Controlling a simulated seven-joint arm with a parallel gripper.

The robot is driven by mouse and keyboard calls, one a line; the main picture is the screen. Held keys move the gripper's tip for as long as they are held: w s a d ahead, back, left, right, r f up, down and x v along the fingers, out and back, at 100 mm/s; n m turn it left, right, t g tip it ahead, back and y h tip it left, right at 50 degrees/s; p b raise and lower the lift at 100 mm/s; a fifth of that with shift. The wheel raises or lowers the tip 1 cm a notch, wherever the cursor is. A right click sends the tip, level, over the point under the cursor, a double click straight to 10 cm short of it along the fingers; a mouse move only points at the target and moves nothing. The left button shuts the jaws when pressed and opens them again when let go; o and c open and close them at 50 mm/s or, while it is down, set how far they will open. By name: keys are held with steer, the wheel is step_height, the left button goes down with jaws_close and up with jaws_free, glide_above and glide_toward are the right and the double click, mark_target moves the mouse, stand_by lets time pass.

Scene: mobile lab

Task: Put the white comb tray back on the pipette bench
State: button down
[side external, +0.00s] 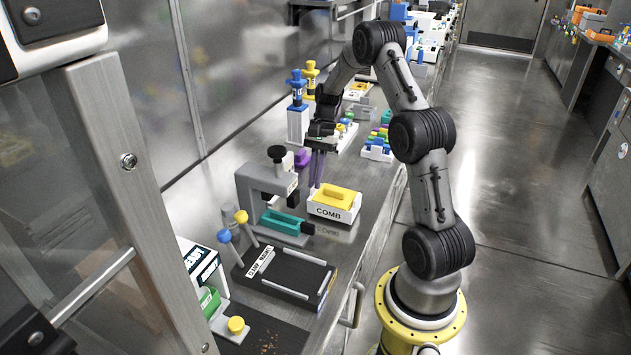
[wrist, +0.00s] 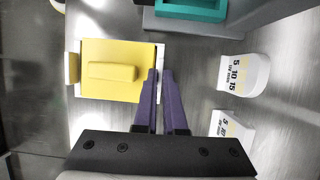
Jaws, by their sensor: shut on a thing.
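The white comb tray (side external: 331,212) has a yellow top with a raised grip and the word COMB on its side. It is level, at the bench (side external: 352,236) beside the teal tray; I cannot tell whether it touches the bench surface. My gripper (side external: 317,184) points down at its left end with purple fingers. In the wrist view the fingertips (wrist: 160,73) are shut on the white end wall of the tray (wrist: 160,50), next to the yellow top (wrist: 110,88). The tray's underside is hidden.
A grey press-like device (side external: 264,180) with a teal tray (side external: 283,222) stands close left. A black-topped device (side external: 290,277) is in front. Blue and yellow pipettes (side external: 297,92) and colourful racks (side external: 378,146) stand behind. Two white numbered blocks (wrist: 243,74) show in the wrist view.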

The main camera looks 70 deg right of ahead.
steer(key=shift+f, duration=0.5)
steer(key=shift+f, duration=0.1)
steer(key=c, duration=1)
jaws_free()
